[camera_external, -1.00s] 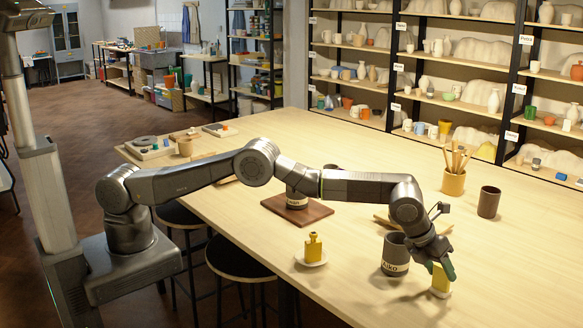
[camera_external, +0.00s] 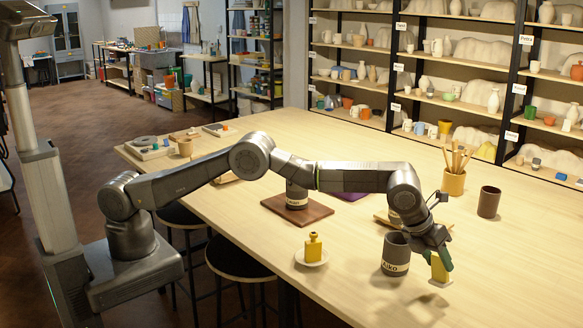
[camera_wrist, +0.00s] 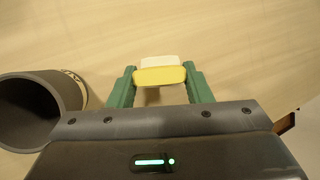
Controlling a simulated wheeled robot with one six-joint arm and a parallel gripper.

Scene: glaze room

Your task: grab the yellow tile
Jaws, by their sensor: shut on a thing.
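The yellow tile (camera_external: 439,268) is upright between the fingers of my gripper (camera_external: 441,262), near the right front of the table. It looks slightly above the tabletop, with a shadow below it. In the wrist view the tile's yellow edge (camera_wrist: 160,77) lies between the two green fingers, with a white part just beyond it. My gripper is shut on the tile. In the external view the fingers cover part of it.
A dark grey mug (camera_external: 395,255) marked "Aiko" stands just left of the tile; its open mouth shows in the wrist view (camera_wrist: 28,112). A yellow bottle (camera_external: 313,247) sits on a white saucer farther left. A tool pot (camera_external: 453,183) and brown cup (camera_external: 489,202) stand behind. The front right tabletop is clear.

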